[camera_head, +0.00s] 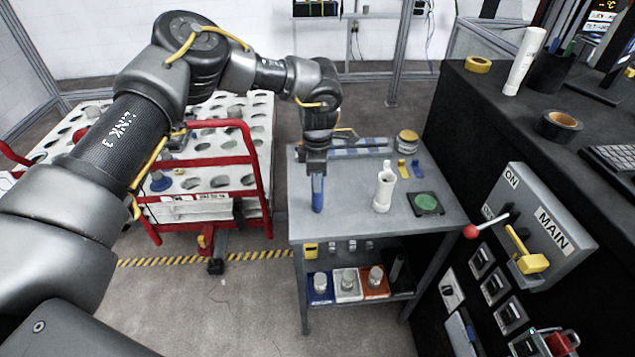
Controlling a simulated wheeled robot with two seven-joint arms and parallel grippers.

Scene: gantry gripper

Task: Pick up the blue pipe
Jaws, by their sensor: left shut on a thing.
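The blue pipe (317,193) is upright at the left side of the small grey table (343,217). My left gripper (316,173) points down from above and is shut on the pipe's upper end. The gripper hides the top of the pipe. Whether the pipe's lower end touches the tabletop or hangs just above it, I cannot tell. My right gripper is not in view.
Yellow and blue small parts and a round container (408,140) sit behind. A red-railed cart (262,170) is left; a black counter (480,110) is right.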

